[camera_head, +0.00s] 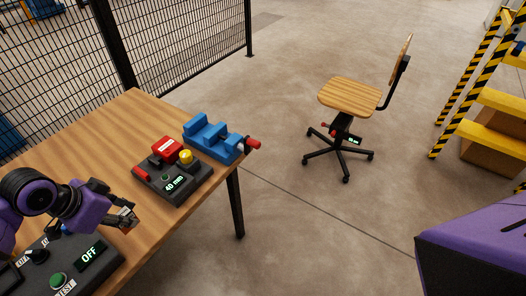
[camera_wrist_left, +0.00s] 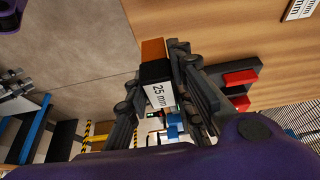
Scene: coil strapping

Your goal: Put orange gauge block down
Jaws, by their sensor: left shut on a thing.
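My left gripper (camera_head: 127,216) is over the near part of the wooden table, just behind the dark box with the "OFF" display. It is shut on the orange gauge block, which shows best in the left wrist view (camera_wrist_left: 153,50). The block has an orange end, a black part and a white label reading "25 mm", and sits between the two dark fingers (camera_wrist_left: 172,85). In the head view the fingers hide most of it, and I cannot tell whether it touches the table. My right gripper is not in view.
On the wooden table (camera_head: 127,120) stand a dark "40 mm" device (camera_head: 178,190) with red parts and a yellow knob, a blue vise (camera_head: 210,137), and the dark "OFF" box (camera_head: 72,262) with a green button. The table's far left is clear. A chair (camera_head: 350,97) stands beyond.

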